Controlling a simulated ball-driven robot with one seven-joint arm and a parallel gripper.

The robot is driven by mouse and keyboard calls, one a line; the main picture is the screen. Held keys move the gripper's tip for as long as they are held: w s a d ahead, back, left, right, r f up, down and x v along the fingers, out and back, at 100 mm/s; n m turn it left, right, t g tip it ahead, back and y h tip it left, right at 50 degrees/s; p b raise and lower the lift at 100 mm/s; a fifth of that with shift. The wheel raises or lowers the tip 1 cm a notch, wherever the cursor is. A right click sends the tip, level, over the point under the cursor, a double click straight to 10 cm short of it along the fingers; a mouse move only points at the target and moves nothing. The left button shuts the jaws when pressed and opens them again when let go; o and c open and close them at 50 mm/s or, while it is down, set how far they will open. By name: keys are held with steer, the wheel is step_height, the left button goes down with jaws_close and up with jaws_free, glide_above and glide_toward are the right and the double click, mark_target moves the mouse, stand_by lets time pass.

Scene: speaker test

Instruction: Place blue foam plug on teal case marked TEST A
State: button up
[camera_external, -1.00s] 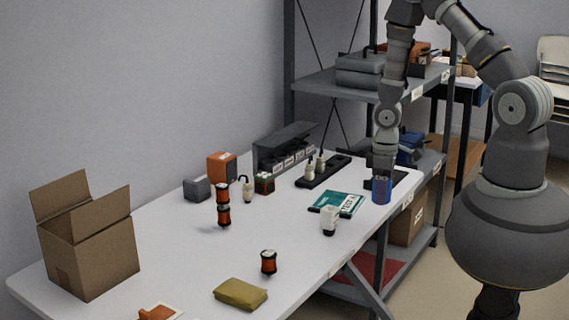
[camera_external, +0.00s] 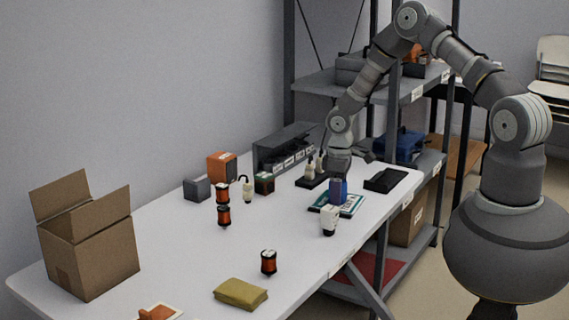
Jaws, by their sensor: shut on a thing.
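The blue foam plug (camera_external: 338,191) is held upright in my gripper (camera_external: 339,178), over the teal case (camera_external: 352,207). The plug hides the middle of the case, and I cannot tell whether its base touches the case or hovers just above it. The case lies flat on the white table with part of its white label showing. My gripper is shut on the plug's upper part, and the fingertips are small in this view.
A white bottle-like item (camera_external: 329,220) stands just in front of the case. A black tray (camera_external: 386,179) lies to its right, and a dark rack (camera_external: 286,148) stands behind. An open cardboard box (camera_external: 92,252) is at the left.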

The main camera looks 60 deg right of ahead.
steer(key=o, duration=1)
step_height(320, 180, up, 12)
steer(key=p, duration=0.3)
steer(key=shift+r+p, duration=0.1)
steer(key=shift+p, duration=0.3)
